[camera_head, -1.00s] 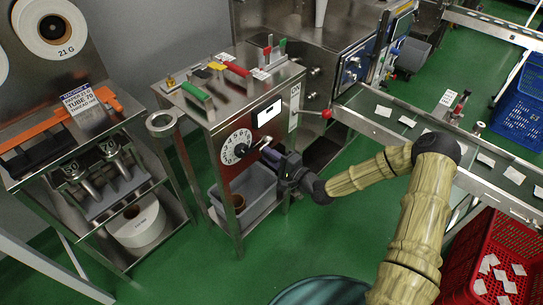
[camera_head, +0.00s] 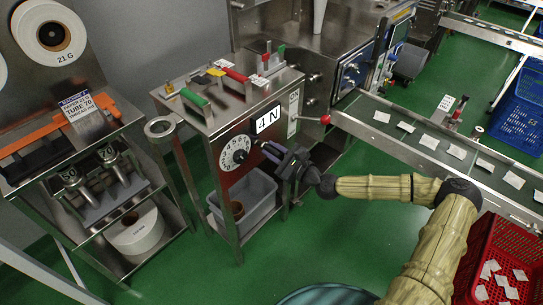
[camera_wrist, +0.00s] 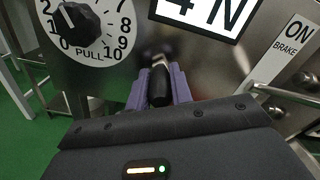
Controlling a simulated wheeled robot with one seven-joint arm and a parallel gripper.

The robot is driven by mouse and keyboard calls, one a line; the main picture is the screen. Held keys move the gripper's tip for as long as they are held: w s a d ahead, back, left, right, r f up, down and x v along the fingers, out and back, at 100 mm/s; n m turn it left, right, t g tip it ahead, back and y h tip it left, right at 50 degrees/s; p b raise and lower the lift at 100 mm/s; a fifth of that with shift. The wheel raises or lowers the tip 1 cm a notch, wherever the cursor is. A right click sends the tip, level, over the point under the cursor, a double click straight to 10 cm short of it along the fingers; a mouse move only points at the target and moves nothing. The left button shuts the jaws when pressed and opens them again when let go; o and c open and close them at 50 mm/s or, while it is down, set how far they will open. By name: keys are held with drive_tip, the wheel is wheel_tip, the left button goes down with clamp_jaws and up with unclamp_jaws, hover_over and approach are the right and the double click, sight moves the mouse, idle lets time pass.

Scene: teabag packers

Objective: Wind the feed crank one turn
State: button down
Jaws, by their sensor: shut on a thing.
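The feed crank shows in the wrist view as a small dark handle (camera_wrist: 159,88) in front of the steel panel, below the display. My gripper (camera_wrist: 158,92) has its two purple-grey fingers on either side of this handle, shut on it. In the head view my gripper (camera_head: 268,152) is at the front of the steel cabinet (camera_head: 215,166), right of the numbered dial (camera_head: 236,152). The crank's arm and hub are mostly hidden by the fingers. The display above reads "4 N" (camera_head: 267,119).
A black knob (camera_wrist: 75,25) sits on the dial marked PULL. A red-knobbed lever (camera_head: 325,118) sticks out by the ON BRAKE label (camera_head: 294,110). A grey bin (camera_head: 262,196) stands on the shelf below. A conveyor with teabags (camera_head: 400,131) runs at right.

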drive_tip(key=m, duration=0.2)
drive_tip(key=w+d+m, duration=0.1)
drive_tip(key=shift+r+m, duration=0.3)
drive_tip(key=shift+r, duration=0.05)
drive_tip(key=shift+w+d+r+m, duration=0.1)
drive_tip(key=shift+w+m, duration=0.1)
drive_tip(key=shift+m, duration=0.35)
drive_tip(key=shift+w+d+m, duration=0.1)
drive_tip(key=shift+w+m, duration=0.05)
drive_tip(key=shift+m, duration=0.4)
drive_tip(key=c, duration=1.3)
unclamp_jaws()
drive_tip(key=shift+o, duration=0.2)
drive_tip(key=v, duration=1.7)
drive_tip(key=shift+s+d, duration=0.1)
